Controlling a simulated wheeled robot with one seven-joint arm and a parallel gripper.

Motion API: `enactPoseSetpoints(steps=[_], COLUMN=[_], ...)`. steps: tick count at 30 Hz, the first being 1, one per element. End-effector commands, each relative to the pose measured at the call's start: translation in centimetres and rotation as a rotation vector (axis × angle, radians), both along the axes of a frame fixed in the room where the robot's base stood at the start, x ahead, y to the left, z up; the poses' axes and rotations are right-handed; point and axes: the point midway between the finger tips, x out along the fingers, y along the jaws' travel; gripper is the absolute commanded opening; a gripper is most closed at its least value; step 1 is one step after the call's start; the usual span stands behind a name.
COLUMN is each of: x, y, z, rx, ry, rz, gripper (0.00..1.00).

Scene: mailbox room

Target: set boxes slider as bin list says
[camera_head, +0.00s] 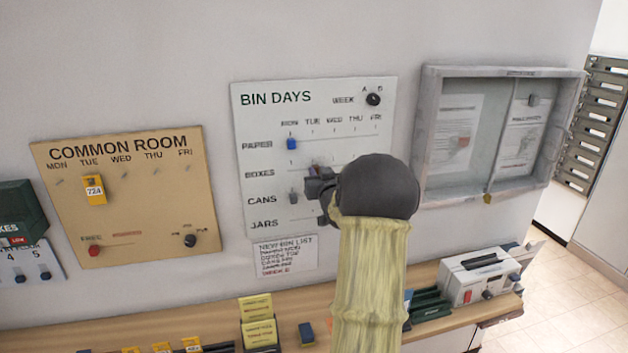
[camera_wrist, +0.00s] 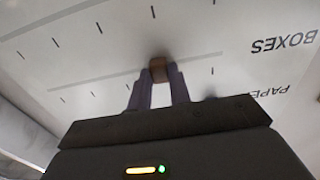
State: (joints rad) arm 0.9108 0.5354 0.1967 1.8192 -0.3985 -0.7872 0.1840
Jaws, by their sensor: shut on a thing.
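The white BIN DAYS board (camera_head: 262,120) is on the wall, with PAPER, BOXES, CANS and JARS rows under MON to FRI. My gripper (camera_head: 314,174) is shut on the brown boxes slider knob (camera_wrist: 158,68), its two fingers around it in the wrist view. The knob is left of the first tick near the BOXES label in that upside-down view; my fingers hide the tick beside it. The bin list (camera_head: 285,256) hangs below the board; its small text seems to pair boxes with TUE. The blue paper knob (camera_head: 291,144) is under MON.
The grey cans knob (camera_head: 293,197) is just below left of my gripper. The jars knob is not seen. A black week dial (camera_head: 373,99) is at top right. The framed notice case (camera_head: 430,130) stands close right of my wrist. A wooden shelf (camera_head: 225,312) with items runs below.

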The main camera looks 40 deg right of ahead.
Motion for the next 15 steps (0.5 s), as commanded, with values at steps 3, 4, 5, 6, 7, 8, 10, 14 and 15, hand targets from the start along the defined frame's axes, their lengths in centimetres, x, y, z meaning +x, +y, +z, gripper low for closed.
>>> enactPoseSetpoints(steps=[3, 4, 5, 6, 7, 8, 10, 14, 15], x=[-0.25, -0.29, -0.30, -0.32, -0.32, -0.32, -0.36, -0.37, -0.37], y=[-0.11, -0.13, -0.14, -0.14, -0.15, -0.14, -0.26, -0.28, -0.28], z=[-0.05, -0.01, 0.02, 0.06, 0.08, 0.09, 0.09, 0.08, 0.07], rx=[-0.001, -0.001, -0.001, -0.001, -0.001, -0.001, 0.000, 0.000, 0.000], ry=[-0.002, -0.002, -0.002, -0.002, -0.002, -0.002, -0.001, -0.001, -0.001], rz=[-0.012, -0.013, -0.014, -0.015, -0.015, -0.015, -0.016, -0.016, -0.016], gripper=[0.00, 0.00, 0.00, 0.00, 0.00, 0.00, 0.00, 0.23, 0.31])
